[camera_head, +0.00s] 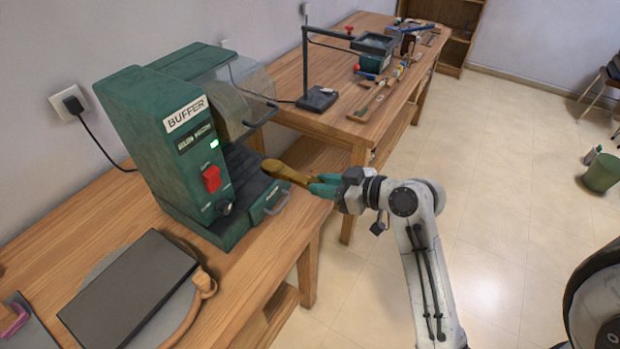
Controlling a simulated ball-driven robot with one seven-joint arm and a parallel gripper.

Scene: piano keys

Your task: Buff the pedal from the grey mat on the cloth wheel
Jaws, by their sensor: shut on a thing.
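My gripper (318,186) has teal fingers and is shut on a brass-coloured pedal (284,172). The pedal points left, toward the front of the green buffer machine (165,150), above the tray at its base. I cannot tell whether the pedal touches the machine. A clear guard (232,95) covers the upper front of the buffer. The cloth wheel cannot be made out. A small green light shows above the red switch (211,178). A grey surface (35,335) at the lower left corner may be the grey mat, with a pink-handled item (12,318) on it.
Behind, a second bench (290,85) holds a black stand (306,70) and several tools. A green bin (601,172) stands far right. The tiled floor in the middle is clear.

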